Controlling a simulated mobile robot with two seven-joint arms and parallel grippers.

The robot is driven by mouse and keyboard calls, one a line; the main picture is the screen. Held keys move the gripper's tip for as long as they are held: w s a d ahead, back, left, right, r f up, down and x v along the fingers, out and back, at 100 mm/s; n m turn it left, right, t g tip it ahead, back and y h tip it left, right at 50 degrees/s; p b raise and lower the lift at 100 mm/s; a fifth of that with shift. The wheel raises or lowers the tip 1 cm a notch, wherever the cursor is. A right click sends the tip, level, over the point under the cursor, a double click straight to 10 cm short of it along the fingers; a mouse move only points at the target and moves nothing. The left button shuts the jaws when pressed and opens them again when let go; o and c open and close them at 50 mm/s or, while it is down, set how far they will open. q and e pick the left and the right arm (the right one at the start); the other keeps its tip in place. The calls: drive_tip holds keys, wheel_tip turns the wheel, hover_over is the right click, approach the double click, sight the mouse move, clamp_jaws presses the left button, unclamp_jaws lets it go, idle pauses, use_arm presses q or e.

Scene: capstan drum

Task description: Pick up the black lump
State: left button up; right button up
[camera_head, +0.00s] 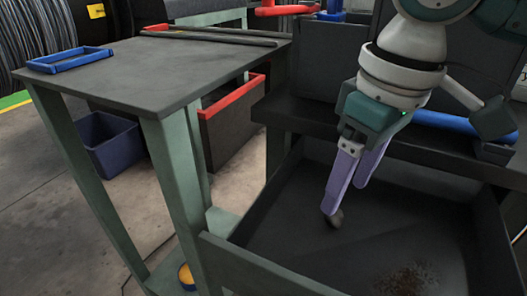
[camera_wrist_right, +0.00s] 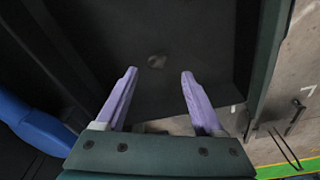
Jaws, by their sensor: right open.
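The black lump (camera_head: 335,219) is a small dark rounded piece on the floor of a dark tray (camera_head: 255,266), near its middle. In the wrist view it shows as a dull grey-brown lump (camera_wrist_right: 157,61) just beyond the gap between the fingertips. My right gripper (camera_head: 345,198) has pale purple fingers pointing down, with the tips close to the lump in the head view. It also shows in the wrist view (camera_wrist_right: 159,75), open and with nothing between its fingers. Whether a fingertip touches the lump cannot be told. My left gripper is in neither view.
The tray has raised walls around the lump. A brown grainy patch (camera_head: 408,279) lies on its floor at the right. A grey table (camera_head: 160,70) with a blue frame (camera_head: 70,60) stands at the left. A blue bar (camera_head: 440,124) runs behind the tray.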

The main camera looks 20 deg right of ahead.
sight(337, 215)
drive_tip(key=f, duration=0.2)
drive_tip(key=f+b, duration=0.1)
drive_tip(key=f, duration=0.2)
drive_tip(key=shift+w+f+b, duration=0.3)
drive_tip(key=shift+w+b, duration=0.05)
clamp_jaws()
